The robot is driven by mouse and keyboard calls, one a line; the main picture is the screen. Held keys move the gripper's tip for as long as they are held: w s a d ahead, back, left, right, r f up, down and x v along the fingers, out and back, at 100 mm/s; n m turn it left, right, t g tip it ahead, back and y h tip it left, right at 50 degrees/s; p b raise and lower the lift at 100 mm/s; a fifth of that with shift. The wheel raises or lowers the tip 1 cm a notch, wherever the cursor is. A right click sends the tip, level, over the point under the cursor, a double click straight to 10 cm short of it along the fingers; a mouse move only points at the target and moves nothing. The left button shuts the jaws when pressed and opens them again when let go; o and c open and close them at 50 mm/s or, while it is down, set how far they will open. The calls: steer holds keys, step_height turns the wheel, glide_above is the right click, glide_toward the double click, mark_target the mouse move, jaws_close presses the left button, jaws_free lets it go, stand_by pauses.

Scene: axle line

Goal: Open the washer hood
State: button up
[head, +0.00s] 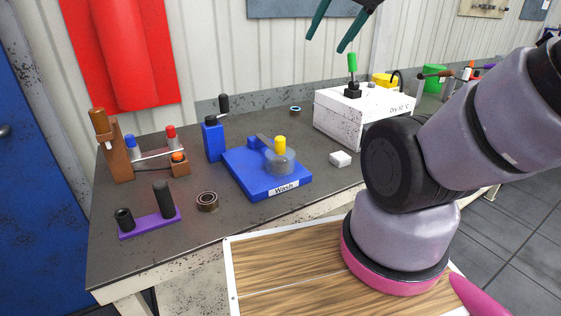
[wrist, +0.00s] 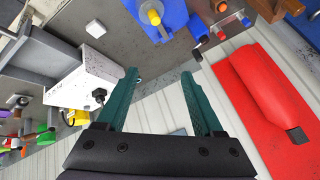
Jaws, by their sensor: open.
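The washer is a blue block labelled "Wash" (head: 250,182) on the grey bench. A clear, dome-like hood (head: 280,162) with a yellow knob (head: 280,144) sits over it, and a dark grey bar lies behind it. In the wrist view the yellow knob (wrist: 154,17) and blue base (wrist: 172,14) show at the top edge. My gripper (head: 331,35) is high above the back of the bench, well away from the hood. Its green fingers (wrist: 160,75) are spread and empty.
A white "Dry" box (head: 340,118) with a green-topped lever stands right of the washer. A white block (head: 341,159), a brown ring (head: 207,201) and a blue bottle-like pump (head: 213,139) are nearby. A brown stand (head: 121,160) and purple holder (head: 149,224) stand left.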

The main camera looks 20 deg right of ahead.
steer(key=w+a+f+n+g+h, duration=0.1)
steer(key=w+a+f+n+g, duration=0.1)
steer(key=w+f+n+g, duration=0.45)
steer(key=n+h, duration=0.1)
steer(key=n, duration=0.3)
glide_above(280, 137)
steer(key=shift+g, duration=0.25)
step_height(280, 137, down, 13)
steer(key=shift+r, duration=0.15)
steer(key=shift+f, duration=0.55)
step_height(280, 137, down, 10)
steer(key=shift+f, duration=0.1)
jaws_close()
